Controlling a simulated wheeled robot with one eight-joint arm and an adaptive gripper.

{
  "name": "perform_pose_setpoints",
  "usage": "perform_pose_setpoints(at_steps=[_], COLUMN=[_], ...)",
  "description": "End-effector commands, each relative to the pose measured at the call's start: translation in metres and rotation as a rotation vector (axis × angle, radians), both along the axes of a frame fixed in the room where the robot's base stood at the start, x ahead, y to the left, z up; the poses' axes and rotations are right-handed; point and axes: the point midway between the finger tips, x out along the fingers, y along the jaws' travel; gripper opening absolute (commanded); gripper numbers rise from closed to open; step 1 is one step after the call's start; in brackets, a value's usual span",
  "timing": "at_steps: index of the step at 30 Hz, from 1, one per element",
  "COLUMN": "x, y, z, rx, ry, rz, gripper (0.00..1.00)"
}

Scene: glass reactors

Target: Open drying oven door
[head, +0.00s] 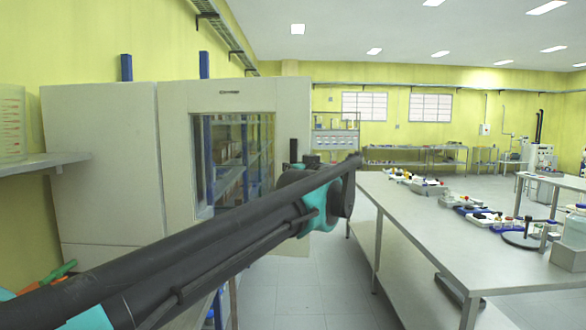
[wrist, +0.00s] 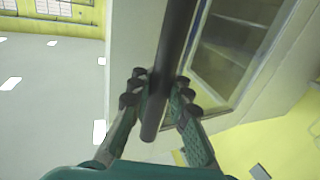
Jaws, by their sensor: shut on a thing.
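The drying oven (head: 100,150) is a large off-white cabinet at the left of the head view. Its pale door (head: 232,98) has a glass window, with shelves and blue posts showing in the pane. In the wrist view the door (wrist: 135,40) lies behind my gripper, its window (wrist: 235,45) to the upper right. My gripper (wrist: 158,95) is shut around a long dark bar handle (wrist: 178,30), with fingers on both sides of it. In the head view my arm crosses in front of the door and hides the handle and fingertips. I cannot tell how far the door stands ajar.
A long grey table (head: 420,220) with small labware stands to the right. Bare floor (head: 325,285) lies between oven and table. A wall shelf (head: 45,162) with a clear vessel (head: 12,120) is at the far left. More benches stand at the back.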

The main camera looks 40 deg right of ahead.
Motion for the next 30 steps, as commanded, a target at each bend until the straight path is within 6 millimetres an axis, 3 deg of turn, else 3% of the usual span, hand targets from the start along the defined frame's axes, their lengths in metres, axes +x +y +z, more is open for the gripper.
perform_pose_setpoints(at_steps=[10, 11, 17, 30], x=[-0.0019, -0.0019, -0.0013, -0.0078], y=[-0.0035, -0.0035, -0.0024, 0.0001], z=[-0.0001, -0.0001, -0.0001, -0.0003], rx=[-0.002, -0.002, -0.001, 0.0], ry=[0.002, 0.002, 0.001, 0.0], rz=[-0.012, -0.013, -0.009, -0.008], gripper=[0.0, 0.15, 0.39, 0.39])
